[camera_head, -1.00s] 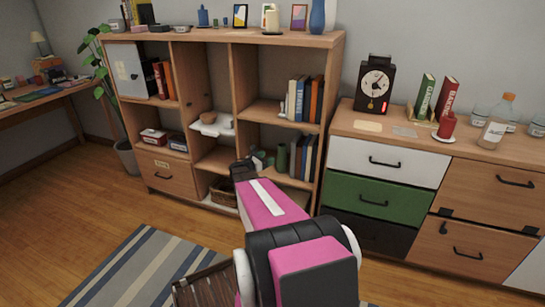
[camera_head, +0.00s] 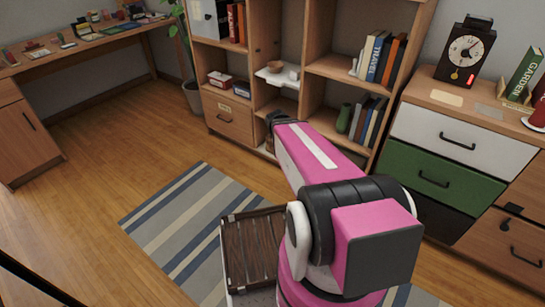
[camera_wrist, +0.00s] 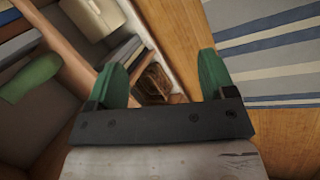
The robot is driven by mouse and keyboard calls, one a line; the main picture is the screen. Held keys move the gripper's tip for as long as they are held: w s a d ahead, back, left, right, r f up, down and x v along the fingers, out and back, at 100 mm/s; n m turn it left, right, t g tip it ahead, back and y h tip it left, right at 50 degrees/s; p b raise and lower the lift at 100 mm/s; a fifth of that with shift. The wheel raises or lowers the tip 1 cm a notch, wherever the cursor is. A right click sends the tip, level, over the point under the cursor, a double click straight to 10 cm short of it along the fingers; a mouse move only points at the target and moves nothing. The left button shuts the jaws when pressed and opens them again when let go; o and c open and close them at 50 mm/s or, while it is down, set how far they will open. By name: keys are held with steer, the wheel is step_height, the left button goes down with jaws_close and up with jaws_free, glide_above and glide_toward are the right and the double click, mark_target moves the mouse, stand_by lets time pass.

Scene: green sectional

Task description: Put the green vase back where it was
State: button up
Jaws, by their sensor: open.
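The green vase (camera_head: 343,118) stands on a lower shelf of the wooden bookcase, to the left of a row of books. What looks like the same vase shows at the left of the wrist view (camera_wrist: 30,78), outside my fingers and apart from them. My gripper (camera_wrist: 162,75) is open, with its two green-padded fingers spread and nothing seen held between them. In the head view my arm hides most of the gripper, in front of the bookcase's lower part.
The bookcase (camera_head: 290,50) holds books, a bowl and boxes. A cabinet (camera_head: 435,178) with white, green and black drawers stands at the right, with a clock (camera_head: 465,48) on it. A striped rug (camera_head: 185,215) lies on the floor. A desk (camera_head: 95,40) is at the left.

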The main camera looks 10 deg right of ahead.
steer(key=s+a+r+m+y, duration=0.2)
steer(key=s+a+m+y, duration=0.1)
steer(key=a, duration=0.6)
steer(key=shift+s+m+y, duration=0.4)
steer(key=shift+s+y, duration=0.2)
steer(key=shift+s, duration=0.2)
steer(key=shift+d, duration=0.1)
